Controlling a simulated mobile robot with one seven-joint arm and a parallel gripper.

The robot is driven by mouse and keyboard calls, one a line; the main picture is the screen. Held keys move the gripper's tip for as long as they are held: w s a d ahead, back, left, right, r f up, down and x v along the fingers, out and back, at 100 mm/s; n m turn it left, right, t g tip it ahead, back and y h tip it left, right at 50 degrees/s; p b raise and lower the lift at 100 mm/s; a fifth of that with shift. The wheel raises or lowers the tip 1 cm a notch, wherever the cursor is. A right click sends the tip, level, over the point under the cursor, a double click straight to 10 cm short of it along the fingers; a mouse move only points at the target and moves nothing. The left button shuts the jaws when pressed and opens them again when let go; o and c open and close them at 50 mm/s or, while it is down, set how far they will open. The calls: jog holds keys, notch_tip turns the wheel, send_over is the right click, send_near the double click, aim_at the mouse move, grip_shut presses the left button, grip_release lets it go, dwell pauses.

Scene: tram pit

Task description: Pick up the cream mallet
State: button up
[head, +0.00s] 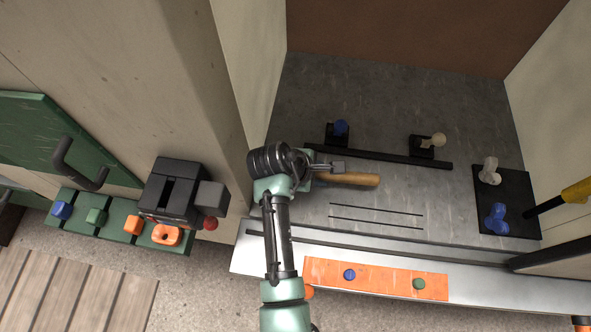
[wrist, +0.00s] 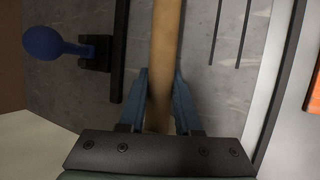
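A mallet's tan wooden handle (head: 352,179) lies low over the grey floor of the recess in the head view, pointing right. Its head is hidden, so I cannot see any cream part. My gripper (head: 332,168) is at the left part of the handle. In the wrist view the handle (wrist: 166,40) runs from the top edge down between the two blue-grey fingers (wrist: 161,85) of my gripper. The fingers stand close along both sides of it. I cannot tell whether they press on it.
A blue knob (head: 340,128) and a cream knob (head: 438,140) stand behind a dark bar (head: 390,157). A black plate (head: 512,215) with blue and whitish pieces lies right. An orange strip (head: 385,279) lies along the front ledge. A black device (head: 172,190) stands left, beside the recess wall.

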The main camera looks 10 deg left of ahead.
grip_shut()
dwell(1.0)
